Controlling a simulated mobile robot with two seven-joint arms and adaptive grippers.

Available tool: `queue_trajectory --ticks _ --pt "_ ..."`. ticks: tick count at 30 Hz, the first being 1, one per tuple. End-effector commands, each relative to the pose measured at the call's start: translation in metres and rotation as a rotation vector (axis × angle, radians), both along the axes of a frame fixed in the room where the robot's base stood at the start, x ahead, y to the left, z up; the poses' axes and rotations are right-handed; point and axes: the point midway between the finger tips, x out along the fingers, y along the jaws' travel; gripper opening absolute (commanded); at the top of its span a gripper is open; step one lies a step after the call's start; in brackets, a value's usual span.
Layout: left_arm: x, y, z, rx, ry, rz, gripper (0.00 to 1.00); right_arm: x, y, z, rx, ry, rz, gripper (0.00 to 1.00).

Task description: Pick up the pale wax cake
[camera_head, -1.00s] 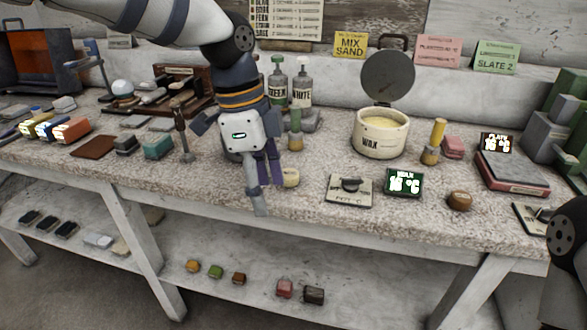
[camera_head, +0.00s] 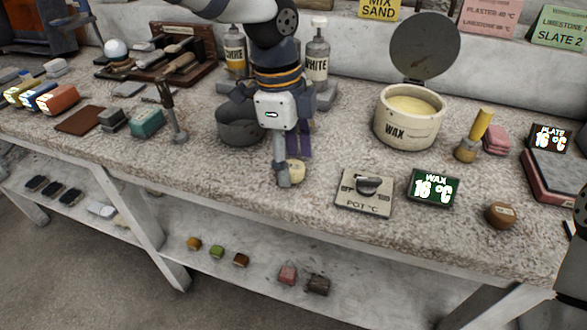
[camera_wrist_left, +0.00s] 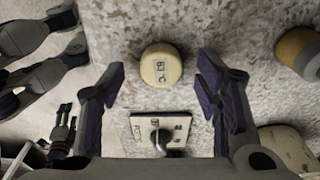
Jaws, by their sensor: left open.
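The pale wax cake (camera_head: 296,172) is a small round cream disc on the speckled bench top, near its front edge. In the left wrist view the cake (camera_wrist_left: 161,65) carries a dark printed label and lies between my spread fingers, with visible gaps on both sides. My left gripper (camera_head: 291,168) points down over it, open and empty. In the head view one grey finger partly covers the cake's left side.
The dial plate (camera_head: 364,193) and green WAX display (camera_head: 433,188) lie right of the cake. The lidded wax pot (camera_head: 409,125) stands behind, a dark grey bowl (camera_head: 238,126) behind left. The bench's front edge is close; a lower shelf holds small blocks.

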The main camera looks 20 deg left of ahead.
Motion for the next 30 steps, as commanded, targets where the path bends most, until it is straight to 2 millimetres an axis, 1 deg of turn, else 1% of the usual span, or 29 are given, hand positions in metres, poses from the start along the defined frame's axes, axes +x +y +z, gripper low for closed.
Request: queue_trajectory --ticks 1,3,8,9,11,12,15,25,29,30 --pt "0.0 -0.001 -0.007 0.0 0.001 0.001 0.58 0.0 0.0 0.0 0.0 0.001 0.0 0.57" --pt "0.0 -0.001 -0.011 -0.001 0.0 0.001 0.58 0.0 0.0 0.0 0.0 0.001 0.0 0.57" --pt "0.0 -0.001 -0.011 -0.001 -0.001 0.001 0.58 0.0 0.0 0.0 0.0 0.001 0.0 0.57" --pt "0.0 -0.001 -0.011 -0.001 -0.001 0.001 0.56 0.0 0.0 0.0 0.0 0.001 0.0 0.57" --pt "0.0 -0.001 -0.011 -0.001 -0.001 0.001 0.42 0.0 0.0 0.0 0.0 0.001 0.0 0.57" --pt "0.0 -0.001 -0.011 0.0 -0.001 0.001 0.33 0.0 0.0 0.0 0.0 0.001 0.0 0.57" --pt "0.0 -0.001 -0.011 0.0 -0.001 0.001 0.14 0.0 0.0 0.0 0.0 0.001 0.0 0.57" --pt "0.0 -0.001 -0.008 -0.001 -0.002 0.001 0.13 0.0 0.0 0.0 0.0 0.0 0.0 0.57" --pt "0.001 -0.001 0.006 0.0 -0.004 0.001 0.13 0.001 0.0 0.001 0.0 -0.003 0.0 0.57" --pt "0.001 -0.001 0.015 -0.001 -0.006 0.002 0.13 0.001 0.0 0.001 0.0 -0.004 0.0 0.57"
